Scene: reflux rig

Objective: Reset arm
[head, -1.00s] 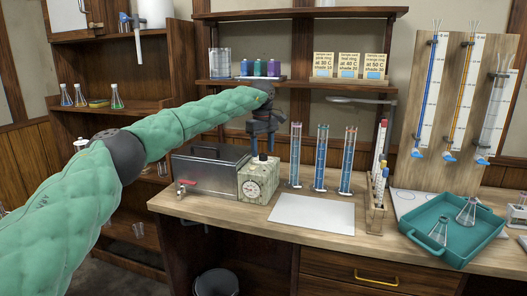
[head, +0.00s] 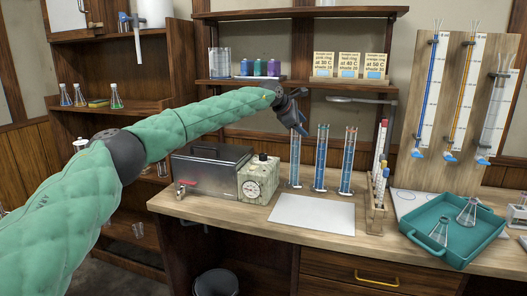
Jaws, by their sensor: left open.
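My left arm, in a green padded sleeve, reaches in from the left in the head view. Its dark gripper (head: 299,127) is open and points down, in front of or just above the top of the leftmost tall blue-filled glass cylinder (head: 295,160). I see nothing held in it, though the jaw gap is small in the picture. A middle cylinder (head: 321,160) and a right cylinder (head: 347,162) stand upright beside it. My right gripper is not in view.
A metal bath (head: 210,165) and a dial box (head: 258,180) stand left of the cylinders. A white sheet (head: 312,213) lies in front. A rack of capped tubes (head: 377,215) and a teal tray (head: 424,240) with flasks are to the right. Shelves rise behind.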

